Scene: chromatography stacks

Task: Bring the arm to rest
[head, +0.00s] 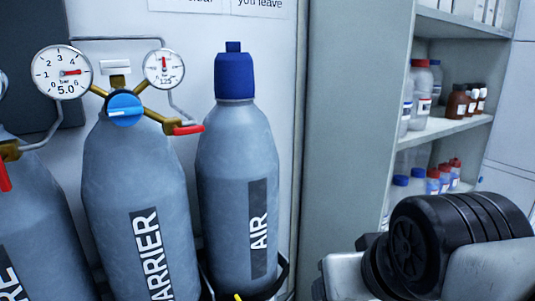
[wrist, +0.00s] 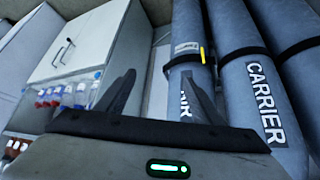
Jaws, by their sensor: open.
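My gripper (wrist: 158,88) shows in the wrist view with its two dark fingers wide apart and nothing between them. Behind it are the grey AIR cylinder (wrist: 190,62) and the CARRIER cylinder (wrist: 245,80), both tilted in this view. The gripper looks apart from them, though the exact gap cannot be told. In the head view, part of my arm (head: 440,245) fills the lower right corner. The gripper itself is not seen there.
In the head view, the AIR cylinder (head: 238,170) has a blue cap. The CARRIER cylinder (head: 135,200) has a blue-knobbed regulator (head: 125,108) with gauges and a red-handled valve. Another cylinder (head: 35,235) stands left. A shelf unit (head: 450,127) with bottles stands behind my arm.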

